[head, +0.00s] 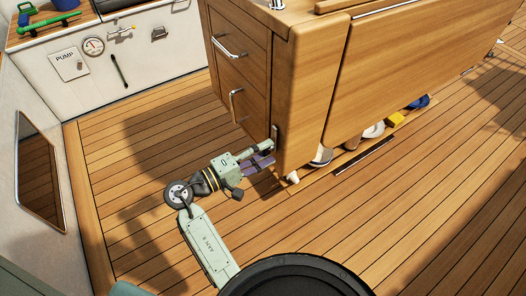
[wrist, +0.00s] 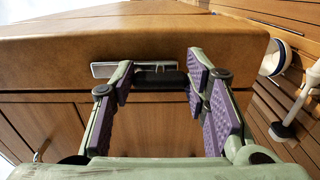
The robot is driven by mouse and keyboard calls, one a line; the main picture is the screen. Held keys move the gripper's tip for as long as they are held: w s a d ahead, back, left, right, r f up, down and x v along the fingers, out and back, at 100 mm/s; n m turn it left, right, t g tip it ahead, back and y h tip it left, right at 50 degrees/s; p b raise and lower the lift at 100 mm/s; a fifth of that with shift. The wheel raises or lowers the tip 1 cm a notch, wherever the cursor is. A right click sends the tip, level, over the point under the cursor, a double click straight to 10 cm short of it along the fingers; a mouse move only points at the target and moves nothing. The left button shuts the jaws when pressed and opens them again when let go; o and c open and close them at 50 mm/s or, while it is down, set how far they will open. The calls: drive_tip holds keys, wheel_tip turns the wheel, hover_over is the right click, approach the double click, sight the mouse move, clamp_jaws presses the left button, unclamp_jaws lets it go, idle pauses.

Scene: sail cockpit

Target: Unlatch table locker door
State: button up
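The wooden table locker (head: 310,95) stands in the middle of the head view, with its door-and-drawer end facing left. A small latch (head: 275,131) is at the low right corner of that end. In the wrist view the latch shows as a chrome plate (wrist: 104,70) with a dark bar (wrist: 160,78). My gripper (head: 266,152) is at the latch. In the wrist view its purple-padded fingers (wrist: 160,88) are spread wide, one toward each end of the dark bar. I cannot tell whether they touch it. Part of the latch is hidden by the fingers.
Two chrome handles, upper (head: 229,47) and lower (head: 236,104), stick out from the same end. Shoes and a yellow item (head: 395,119) lie along the locker's base. A white side unit (head: 100,60) stands at the back left. The plank floor (head: 120,200) at left is clear.

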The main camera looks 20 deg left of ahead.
drive_tip(key=o, duration=0.4)
drive_tip(key=shift+o, duration=0.2)
drive_tip(key=v, duration=1.2)
